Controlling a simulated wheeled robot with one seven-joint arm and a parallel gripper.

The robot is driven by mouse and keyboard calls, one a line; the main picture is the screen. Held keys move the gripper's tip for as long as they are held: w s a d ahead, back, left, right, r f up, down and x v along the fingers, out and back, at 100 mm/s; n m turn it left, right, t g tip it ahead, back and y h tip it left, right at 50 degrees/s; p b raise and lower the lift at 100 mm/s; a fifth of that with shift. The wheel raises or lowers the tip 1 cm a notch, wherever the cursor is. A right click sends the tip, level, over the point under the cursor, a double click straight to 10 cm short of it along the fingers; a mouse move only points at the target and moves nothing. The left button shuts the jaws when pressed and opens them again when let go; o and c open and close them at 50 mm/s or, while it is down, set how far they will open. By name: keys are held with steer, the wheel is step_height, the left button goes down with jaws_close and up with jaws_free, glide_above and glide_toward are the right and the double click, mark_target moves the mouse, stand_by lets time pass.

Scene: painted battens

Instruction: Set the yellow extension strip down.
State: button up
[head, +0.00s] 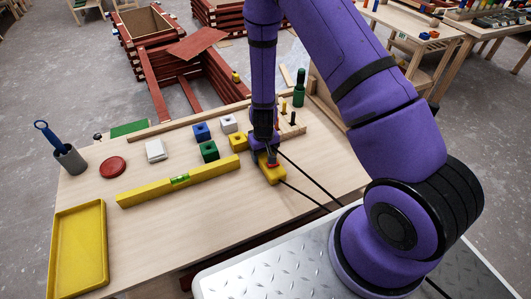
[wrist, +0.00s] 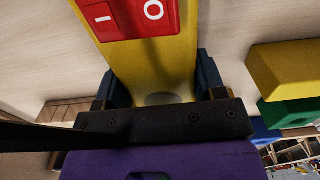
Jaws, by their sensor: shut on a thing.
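The yellow extension strip (head: 271,174) is at the right part of the wooden workbench, below my gripper (head: 267,157). In the wrist view the yellow strip (wrist: 150,66) runs up between the two dark fingers of my gripper (wrist: 163,88), and its red switch (wrist: 128,17) with I and O marks shows at the top. My gripper is shut on the strip. The strip is at or just above the bench top; I cannot tell whether it touches. Black cables run from near it toward the lower right.
A yellow spirit level (head: 181,180) lies just left of the strip. Yellow, green, blue and white blocks (head: 209,151) stand behind it. A yellow tray (head: 79,248) is at the bench's left front. Bare bench (head: 190,228) lies in front of the level.

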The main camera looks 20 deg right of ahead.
steer(key=shift+f, duration=0.15)
steer(key=o, duration=1.1)
